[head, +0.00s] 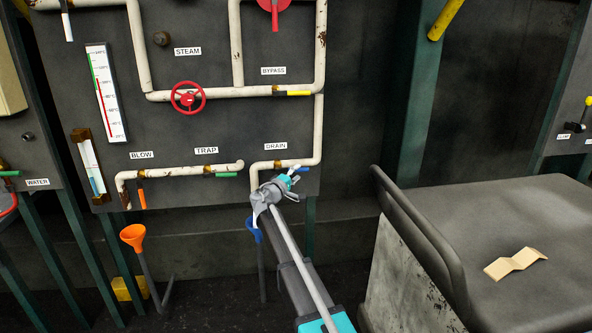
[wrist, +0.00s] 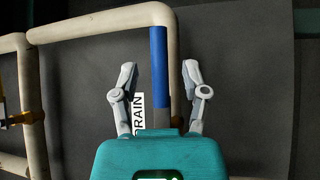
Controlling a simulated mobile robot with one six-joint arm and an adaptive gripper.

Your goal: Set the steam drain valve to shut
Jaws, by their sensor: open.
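The steam drain valve sits under the DRAIN label (head: 276,146) on the dark panel, in a cream pipe. Its blue lever (wrist: 158,75) lies along the pipe, parallel to it, and shows only in part in the head view (head: 294,166) behind my gripper. The brass valve body (wrist: 178,122) shows at the lever's lower end in the wrist view. My gripper (head: 298,180) is open at the valve. In the wrist view its two fingers (wrist: 159,72) stand on either side of the blue lever, with gaps and no visible contact.
Nearby are the TRAP valve's green lever (head: 226,174), the BLOW valve's orange lever (head: 142,198) and the BYPASS valve's yellow lever (head: 299,93). A red handwheel (head: 187,97) is above left. An orange funnel (head: 133,236) stands below. A grey cart (head: 510,225) stands at right.

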